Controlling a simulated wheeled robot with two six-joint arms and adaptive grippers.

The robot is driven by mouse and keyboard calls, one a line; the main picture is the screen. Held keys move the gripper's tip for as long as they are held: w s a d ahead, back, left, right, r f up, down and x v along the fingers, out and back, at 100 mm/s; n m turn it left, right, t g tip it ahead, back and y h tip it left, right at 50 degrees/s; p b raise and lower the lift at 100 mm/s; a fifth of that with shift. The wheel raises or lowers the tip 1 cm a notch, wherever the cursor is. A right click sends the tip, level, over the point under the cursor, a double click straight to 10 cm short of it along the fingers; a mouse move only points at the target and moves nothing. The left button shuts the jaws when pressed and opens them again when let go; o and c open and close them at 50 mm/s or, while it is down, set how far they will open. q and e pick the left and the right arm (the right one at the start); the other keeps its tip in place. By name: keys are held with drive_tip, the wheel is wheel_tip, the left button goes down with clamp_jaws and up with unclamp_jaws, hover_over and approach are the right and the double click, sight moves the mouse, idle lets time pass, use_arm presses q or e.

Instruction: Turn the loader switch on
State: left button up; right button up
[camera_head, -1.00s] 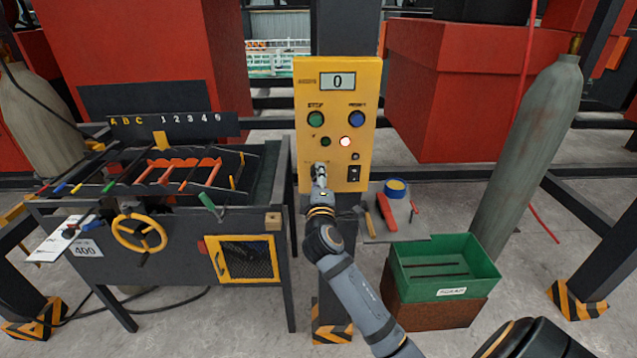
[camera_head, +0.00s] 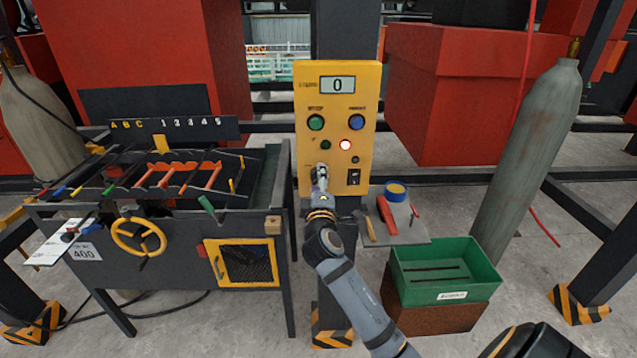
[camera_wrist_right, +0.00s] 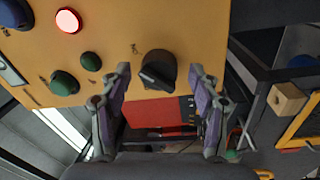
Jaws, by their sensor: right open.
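A yellow control panel (camera_head: 338,100) on a dark post carries a display reading 0. In the right wrist view a black rotary knob (camera_wrist_right: 157,72) with a ridge handle sits on the panel; its small label is unreadable. My right gripper (camera_head: 319,172) is at the panel's lower left, and its hand hides the knob in the head view. In the wrist view my right gripper (camera_wrist_right: 160,72) is open, its fingertips on either side of the knob with gaps visible. Contact cannot be told. My left gripper is not in view.
A tool shelf (camera_head: 410,238) and green bin (camera_head: 445,272) stand right below. A bending bench (camera_head: 270,255) stands left.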

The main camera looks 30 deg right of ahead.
drive_tip(key=v, duration=0.7)
drive_tip(key=shift+s, duration=0.25)
drive_tip(key=shift+a, duration=0.1)
